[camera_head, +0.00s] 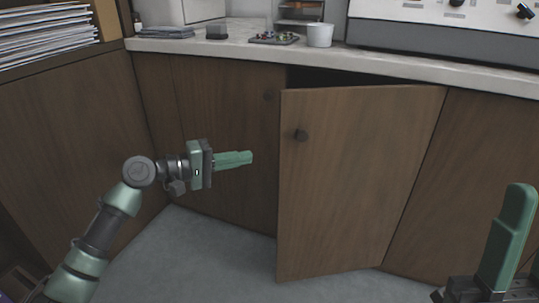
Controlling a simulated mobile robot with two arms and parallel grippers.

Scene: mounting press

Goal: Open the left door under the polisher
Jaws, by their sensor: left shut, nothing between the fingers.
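A brown wooden cabinet door (350,190) below the polisher (440,40) stands partly open. Its left edge is swung out from the cabinet front, leaving a dark gap at the top, and its right edge meets the cabinet. A dark round knob (302,135) sits near its upper left edge. My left gripper (250,158) is shut and empty, pointing right, to the left of the door edge and apart from the knob in the picture. My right gripper (508,238) is at the lower right; a green finger shows, but its opening is unclear.
A pale countertop (230,48) runs above the doors. On it are a white cup (319,35), a tray of small colourful pieces (274,38) and a grey box (216,30). A closed cabinet door (225,130) is left of the open one. The grey floor (210,250) is clear.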

